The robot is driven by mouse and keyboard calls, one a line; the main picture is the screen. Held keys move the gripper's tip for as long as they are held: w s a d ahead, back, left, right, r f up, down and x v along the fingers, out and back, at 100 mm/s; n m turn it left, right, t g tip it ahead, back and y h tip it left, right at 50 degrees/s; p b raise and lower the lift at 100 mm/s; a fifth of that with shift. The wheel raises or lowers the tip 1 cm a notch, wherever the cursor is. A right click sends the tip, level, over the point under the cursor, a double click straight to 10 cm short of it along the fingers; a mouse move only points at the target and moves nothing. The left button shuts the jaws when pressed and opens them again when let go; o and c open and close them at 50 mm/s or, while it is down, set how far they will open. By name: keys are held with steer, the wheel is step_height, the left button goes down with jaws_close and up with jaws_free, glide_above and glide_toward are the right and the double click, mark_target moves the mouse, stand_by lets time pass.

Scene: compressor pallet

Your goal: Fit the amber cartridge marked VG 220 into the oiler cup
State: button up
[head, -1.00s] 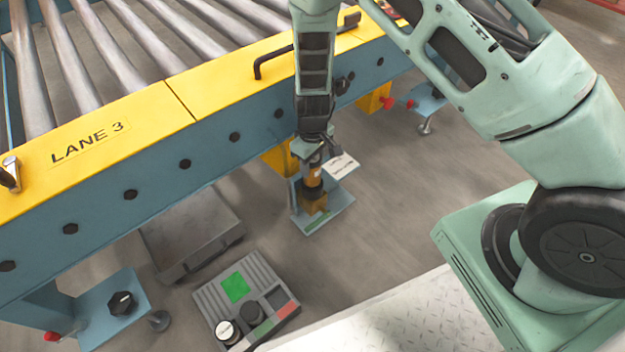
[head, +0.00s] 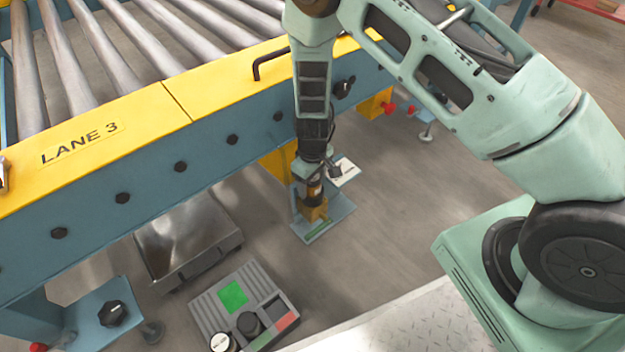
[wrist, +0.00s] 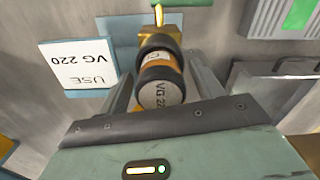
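The amber cartridge (wrist: 160,85) with black bands shows its VG 220 end face to the wrist camera. In the head view the cartridge (head: 315,188) stands upright under my gripper, its lower end at the brass oiler cup (head: 315,213). The cup (wrist: 152,32) also shows beyond the cartridge in the wrist view. How deep the cartridge sits is hidden. My gripper (wrist: 163,82) has a finger on either side of the cartridge, apparently spread with narrow gaps. A white card (wrist: 78,65) reading USE VG 220 is beside the cup.
The cup stands on a blue bracket plate (head: 340,210) below the blue and yellow LANE 3 conveyor (head: 180,140). A metal tray (head: 190,240) lies to its left. A grey holder (head: 215,300) with a green square and black and white-topped round pieces is nearer. Grey floor is clear to the right.

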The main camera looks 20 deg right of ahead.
step_height(320, 180, up, 12)
steer(key=p, duration=0.5)
steer(key=s+a+r+y, duration=0.1)
steer(key=s+a+r, duration=0.45)
steer(key=r, duration=0.35)
steer(key=s+a+r+y, duration=0.1)
steer(key=s+a+r, duration=0.3)
steer(key=s+r, duration=0.4)
steer(key=s+d+r+n+h, duration=0.1)
steer(key=s+d+r, duration=0.2)
steer(key=s+r, duration=0.6)
steer(key=s, duration=0.4)
steer(key=shift+s+d+r+n, duration=0.15)
steer(key=shift+r+n, duration=0.25)
steer(key=shift+p, duration=0.3)
